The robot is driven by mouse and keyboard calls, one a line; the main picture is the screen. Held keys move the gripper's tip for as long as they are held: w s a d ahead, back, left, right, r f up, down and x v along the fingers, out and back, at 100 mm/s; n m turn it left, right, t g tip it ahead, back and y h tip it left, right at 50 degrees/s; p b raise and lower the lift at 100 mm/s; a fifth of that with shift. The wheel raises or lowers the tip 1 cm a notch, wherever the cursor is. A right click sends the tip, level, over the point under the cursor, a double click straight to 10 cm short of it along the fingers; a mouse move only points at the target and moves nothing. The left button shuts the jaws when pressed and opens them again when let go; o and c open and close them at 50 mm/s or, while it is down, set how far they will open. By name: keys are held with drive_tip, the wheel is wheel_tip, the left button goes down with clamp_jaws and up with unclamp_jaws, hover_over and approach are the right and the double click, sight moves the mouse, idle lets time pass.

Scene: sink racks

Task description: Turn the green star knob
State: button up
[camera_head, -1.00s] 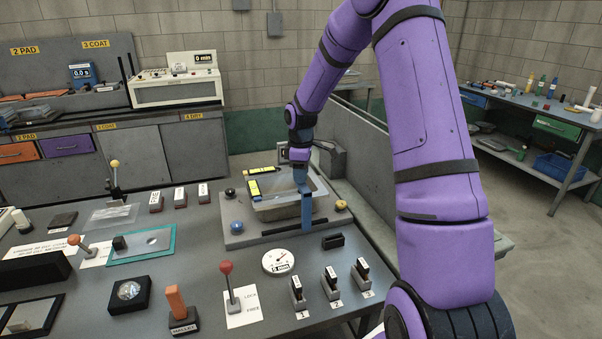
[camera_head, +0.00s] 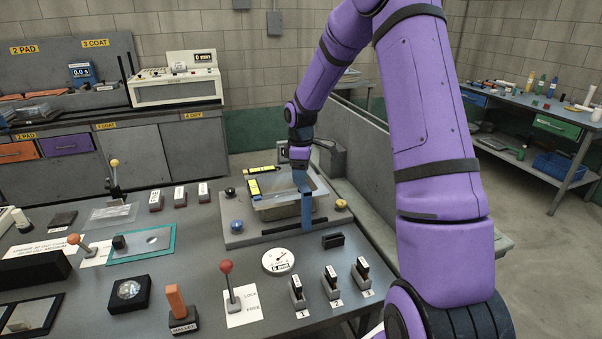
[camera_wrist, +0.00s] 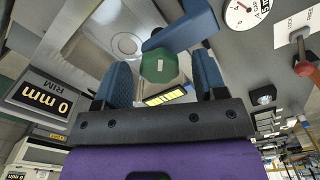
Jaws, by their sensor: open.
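The green knob (camera_wrist: 160,66) shows in the wrist view as a dark green, many-sided cap with a small mark at its centre. It stands beside a blue bar (camera_wrist: 186,25). My gripper (camera_wrist: 162,63) is open, with one blue finger on each side of the knob. Gaps show between the knob and both fingers, so I see no contact. In the head view my gripper (camera_head: 301,178) is over the sink basin (camera_head: 278,212), behind the upright blue bar (camera_head: 307,208). I cannot make out the knob in that view.
A yellow-black block (camera_head: 262,170) lies at the basin's back edge. A blue knob (camera_head: 237,226) and a yellow knob (camera_head: 341,205) flank the basin. A dial (camera_head: 278,261), a red-ball lever (camera_head: 226,267) and several small switches stand nearer on the bench.

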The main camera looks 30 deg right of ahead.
wheel_tip(320, 180, up, 10)
drive_tip(key=shift+r, duration=0.2)
idle(0.3)
drive_tip(key=s+a+r+m+t+h, duration=0.1)
drive_tip(key=s+a+r+m, duration=0.1)
drive_tip(key=s+a+r, duration=0.45)
drive_tip(key=s+a+r+m+t, duration=0.1)
drive_tip(key=s+a+r+m, duration=0.25)
drive_tip(key=s+r, duration=0.45)
drive_tip(key=s+a+m+t, duration=0.1)
drive_tip(key=s+a+m, duration=0.1)
drive_tip(key=s, duration=0.8)
drive_tip(key=s+a+m+t+y, duration=0.1)
drive_tip(key=s+a+m+t, duration=0.1)
drive_tip(key=s, duration=0.7)
drive_tip(key=shift+s+a+f, duration=0.3)
drive_tip(key=shift+s+a, duration=0.1)
drive_tip(key=shift+a, duration=0.4)
